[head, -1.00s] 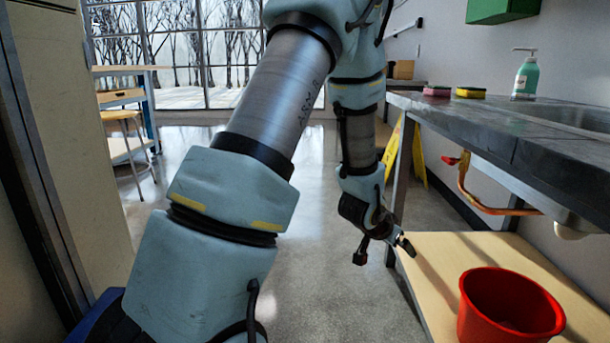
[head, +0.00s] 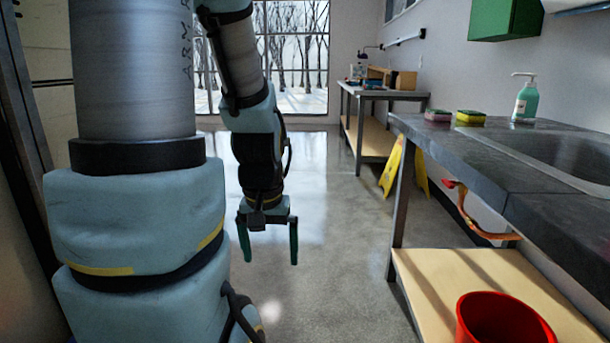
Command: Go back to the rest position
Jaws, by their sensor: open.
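My gripper (head: 269,246) hangs from my arm left of the middle of the head view. Its two green-tipped fingers point down and stand apart, with nothing between them. It is over the open grey floor, left of the sink counter and apart from it.
A sink counter (head: 480,165) runs along the right, with two sponges (head: 471,117) and a soap bottle (head: 525,102) on it. A red bucket (head: 500,318) stands on its lower shelf (head: 470,275). A yellow floor sign (head: 392,168) and a workbench (head: 385,94) are farther back. The middle floor is clear.

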